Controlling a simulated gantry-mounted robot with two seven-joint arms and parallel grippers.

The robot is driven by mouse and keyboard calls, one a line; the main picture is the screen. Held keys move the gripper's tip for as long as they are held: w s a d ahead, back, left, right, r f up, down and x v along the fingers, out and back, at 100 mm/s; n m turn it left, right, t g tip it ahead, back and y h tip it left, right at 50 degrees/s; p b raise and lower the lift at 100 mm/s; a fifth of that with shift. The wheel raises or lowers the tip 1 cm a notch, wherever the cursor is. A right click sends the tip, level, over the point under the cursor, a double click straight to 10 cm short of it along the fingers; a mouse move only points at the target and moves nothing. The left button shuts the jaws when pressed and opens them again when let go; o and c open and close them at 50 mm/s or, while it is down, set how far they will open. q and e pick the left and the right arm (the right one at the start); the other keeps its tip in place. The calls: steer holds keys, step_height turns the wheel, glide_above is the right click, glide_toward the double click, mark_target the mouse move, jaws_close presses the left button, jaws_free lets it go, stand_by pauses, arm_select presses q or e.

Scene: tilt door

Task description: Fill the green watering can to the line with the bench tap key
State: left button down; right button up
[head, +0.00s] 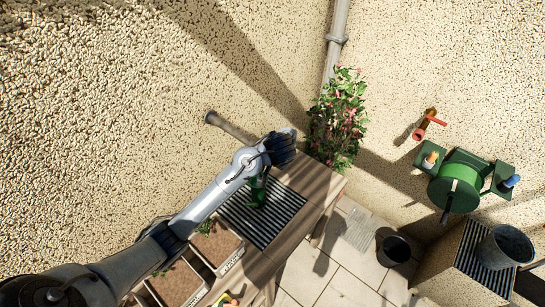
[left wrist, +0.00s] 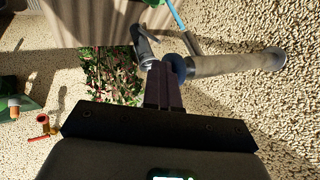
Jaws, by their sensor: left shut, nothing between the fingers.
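The bench tap, a grey fitting (left wrist: 190,43) on a tan-lagged pipe (left wrist: 235,63), shows in the left wrist view. The same pipe (head: 228,126) leaves the wall in the head view. A blue round part, perhaps the key (left wrist: 178,66), is right by my left fingertips; I cannot tell whether they touch. A pale blue streak (left wrist: 177,15), which looks like water, runs from the spout. My left gripper (head: 286,147) is shut and empty, and its fingers (left wrist: 164,82) show in the wrist view. The green watering can (head: 259,192) is on the bench grate, partly hidden by my arm; its line is not visible.
The slatted grate (head: 285,222) is set in the wooden bench (head: 318,184). Planters (head: 215,243) are nearer. A flowering plant (head: 338,118) is behind. A red-handled wall tap (head: 428,124), green hose reel (head: 458,180), dark bucket (head: 394,248) and metal bucket (head: 507,247) are right.

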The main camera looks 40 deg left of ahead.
arm_select(q)
steer(key=shift+a, duration=0.45)
arm_select(e)
steer(key=shift+d, duration=0.15)
arm_select(q)
steer(key=shift+r, duration=0.1)
steer(key=s+d+r+p, duration=0.2)
steer(key=s+d+r, duration=0.1)
steer(key=d+r, duration=0.5)
steer(key=shift+s+d, duration=0.25)
steer(key=shift+d, duration=0.6)
arm_select(e)
steer(key=shift+d+r, duration=0.25)
steer(key=shift+r, duration=0.25)
steer(key=shift+d+r, duration=0.25)
steer(key=shift+r, duration=0.2)
arm_select(q)
steer(key=shift+f, duration=0.1)
